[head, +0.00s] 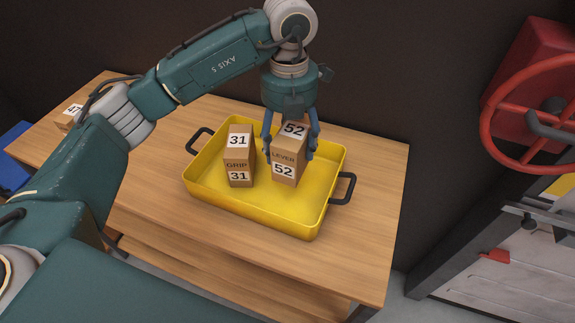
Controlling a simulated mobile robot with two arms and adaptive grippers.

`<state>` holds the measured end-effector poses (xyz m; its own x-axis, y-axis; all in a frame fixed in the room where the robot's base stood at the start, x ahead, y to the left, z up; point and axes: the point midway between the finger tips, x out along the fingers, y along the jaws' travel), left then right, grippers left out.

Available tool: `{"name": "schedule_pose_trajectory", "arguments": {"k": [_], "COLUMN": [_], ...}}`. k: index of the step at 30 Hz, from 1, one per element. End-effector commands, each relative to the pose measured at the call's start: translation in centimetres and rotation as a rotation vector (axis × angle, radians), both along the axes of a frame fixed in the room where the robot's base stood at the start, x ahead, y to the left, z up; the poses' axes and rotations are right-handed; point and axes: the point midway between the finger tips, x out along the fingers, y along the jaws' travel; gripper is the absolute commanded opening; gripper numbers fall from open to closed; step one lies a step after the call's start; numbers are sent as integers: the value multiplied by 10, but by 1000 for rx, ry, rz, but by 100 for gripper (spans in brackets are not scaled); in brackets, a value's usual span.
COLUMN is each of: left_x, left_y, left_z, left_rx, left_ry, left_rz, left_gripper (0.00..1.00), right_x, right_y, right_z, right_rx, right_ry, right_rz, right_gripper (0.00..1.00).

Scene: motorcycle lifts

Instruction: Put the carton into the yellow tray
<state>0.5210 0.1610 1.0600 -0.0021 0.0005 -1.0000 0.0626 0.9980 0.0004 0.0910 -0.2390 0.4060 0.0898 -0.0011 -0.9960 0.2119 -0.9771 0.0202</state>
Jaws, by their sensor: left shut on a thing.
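The yellow tray (265,208) sits on the wooden table, with a black handle at each end. A brown carton labelled 52 and LEVER (286,158) is upright over the right half of the tray. My left gripper (290,147) comes down from above with its fingers shut on this carton's sides. I cannot tell whether the carton's base touches the tray floor. Another brown carton labelled 31 and GRIP (239,160) stands upright inside the tray, just left of the held one. My right gripper is not in view.
The wooden table (372,200) has free room right of the tray and in front of it. A carton labelled 47 (70,115) is at the table's far left, partly behind my arm. A red wheel (489,115) on a red housing is at the right.

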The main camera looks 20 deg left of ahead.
Motion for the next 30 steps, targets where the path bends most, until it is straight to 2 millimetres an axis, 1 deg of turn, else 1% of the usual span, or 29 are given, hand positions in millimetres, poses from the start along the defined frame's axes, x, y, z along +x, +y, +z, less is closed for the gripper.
{"name": "schedule_pose_trajectory", "arguments": {"k": [1,4,6,11,14,18,21,26,30], "left_x": [-1,-1,0,0,-1,0,1,1,1], "left_y": [0,0,0,0,0,0,0,0,0], "left_z": [-8,-26,-34,-45,-56,-78,-83,-83,-88], "left_rx": [0,-1,-1,-1,0,-1,0,-1,-1], "left_ry": [3,1,-1,0,1,2,-3,-3,-3], "left_rz": [0,-2,-1,-1,0,-1,-2,-2,-2], "left_gripper": [30,30,30,30,30,30,30,30,30], "right_x": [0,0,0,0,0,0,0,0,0], "right_y": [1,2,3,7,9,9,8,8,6], "right_z": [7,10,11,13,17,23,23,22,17], "right_rx": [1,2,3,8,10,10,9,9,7], "right_ry": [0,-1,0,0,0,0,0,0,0], "right_rz": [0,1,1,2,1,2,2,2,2], "right_gripper": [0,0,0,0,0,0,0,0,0]}}
